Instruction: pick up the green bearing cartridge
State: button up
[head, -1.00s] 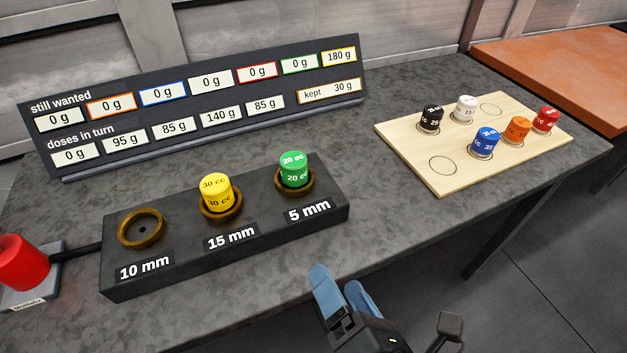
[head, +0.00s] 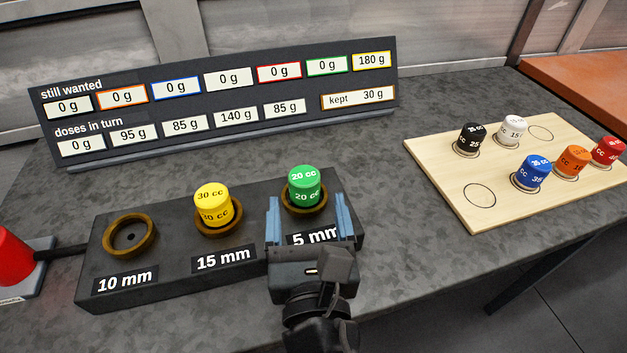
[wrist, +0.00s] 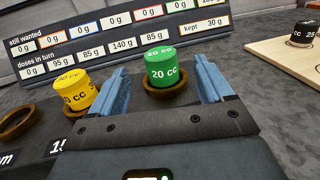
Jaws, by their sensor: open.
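The green bearing cartridge (head: 305,187), marked 20 cc, stands upright in the bronze ring over the 5 mm label at the right end of the black block (head: 180,262). My gripper (head: 306,208) is open, its two blue fingers on the near side of the cartridge, one toward each side. In the wrist view the green cartridge (wrist: 161,66) shows between the fingers, beyond their bases, and nothing is held. I cannot tell whether the fingertips reach past its near face.
A yellow 30 cc cartridge (head: 213,203) sits in the 15 mm ring, left of my gripper. The 10 mm ring (head: 130,238) is empty. A display board (head: 220,100) stands behind. A wooden board (head: 450,185) with several cartridges lies at right. A red button (head: 12,262) is at far left.

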aim_at(305, 188)
jog(key=w, duration=0.7)
jog(key=shift+w+a+f, duration=0.15)
jog(key=shift+a, duration=0.2)
jog(key=shift+c, duration=0.3)
jog(key=c, duration=1.3)
